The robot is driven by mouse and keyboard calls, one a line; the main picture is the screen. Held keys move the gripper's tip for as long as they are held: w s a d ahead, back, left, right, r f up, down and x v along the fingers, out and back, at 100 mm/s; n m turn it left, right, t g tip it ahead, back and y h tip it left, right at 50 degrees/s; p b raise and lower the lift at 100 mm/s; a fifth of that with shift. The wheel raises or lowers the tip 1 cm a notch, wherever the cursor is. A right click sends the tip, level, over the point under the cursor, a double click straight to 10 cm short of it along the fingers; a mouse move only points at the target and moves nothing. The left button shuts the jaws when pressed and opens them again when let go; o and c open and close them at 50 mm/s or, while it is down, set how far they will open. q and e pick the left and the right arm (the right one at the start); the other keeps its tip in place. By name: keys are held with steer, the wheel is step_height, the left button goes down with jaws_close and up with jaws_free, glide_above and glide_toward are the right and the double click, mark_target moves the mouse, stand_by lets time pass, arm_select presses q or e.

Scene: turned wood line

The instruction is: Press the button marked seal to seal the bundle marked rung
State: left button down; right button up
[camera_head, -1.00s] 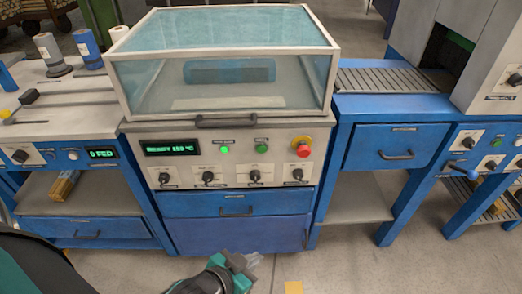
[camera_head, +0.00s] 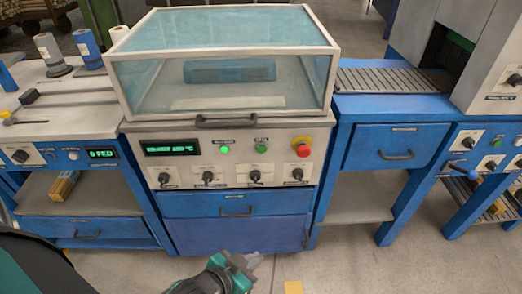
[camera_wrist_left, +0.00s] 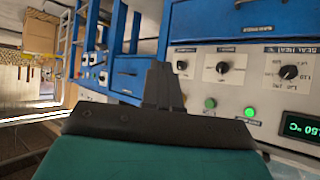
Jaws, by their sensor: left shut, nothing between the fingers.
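The sealing machine's grey panel (camera_head: 282,172) shows a small lit green round (camera_head: 225,149), a darker green button (camera_head: 261,148) and a red button on a yellow base (camera_head: 303,151). Their labels are too small to read. In the left wrist view the green button (camera_wrist_left: 210,103) and the lit green round (camera_wrist_left: 249,112) show beyond my fingers. My left gripper (camera_head: 254,261) is shut and empty, low in front of the blue cabinet, apart from the panel. Its fingers (camera_wrist_left: 162,85) also show in the wrist view. I cannot identify the bundle marked rung. My right gripper is out of view.
A clear-sided hood (camera_head: 222,31) with a dark handle (camera_head: 241,120) covers the machine's top; something blue (camera_head: 230,71) shows inside. Several knobs line the lower panel. A roller table (camera_head: 390,105) stands right, a bench with spools (camera_head: 88,48) left. Floor in front is open.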

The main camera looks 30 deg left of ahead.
mark_target(262, 149)
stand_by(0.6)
arm_select(q)
steer(key=w+a+r+m+t+h+b, duration=0.1)
steer(key=w+a+m+t+b, duration=0.1)
steer(key=w+m, duration=0.3)
steer(key=w+a+r+m+t+b, duration=0.2)
steer(key=w+m, duration=0.4)
steer(key=m, duration=0.6)
steer(key=w+a+r+m+t+h+b, duration=0.1)
steer(key=w+a+r+m+t+b, duration=0.1)
steer(key=w+m+b, duration=0.3)
steer(key=a+m+t+b, duration=0.1)
steer(key=m, duration=0.3)
steer(key=shift+w+h, duration=0.25)
steer(key=shift+h, duration=0.05)
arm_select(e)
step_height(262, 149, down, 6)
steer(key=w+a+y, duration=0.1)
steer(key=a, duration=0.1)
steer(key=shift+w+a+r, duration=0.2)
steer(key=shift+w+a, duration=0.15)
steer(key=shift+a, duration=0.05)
arm_select(q)
steer(key=shift+a, duration=0.1)
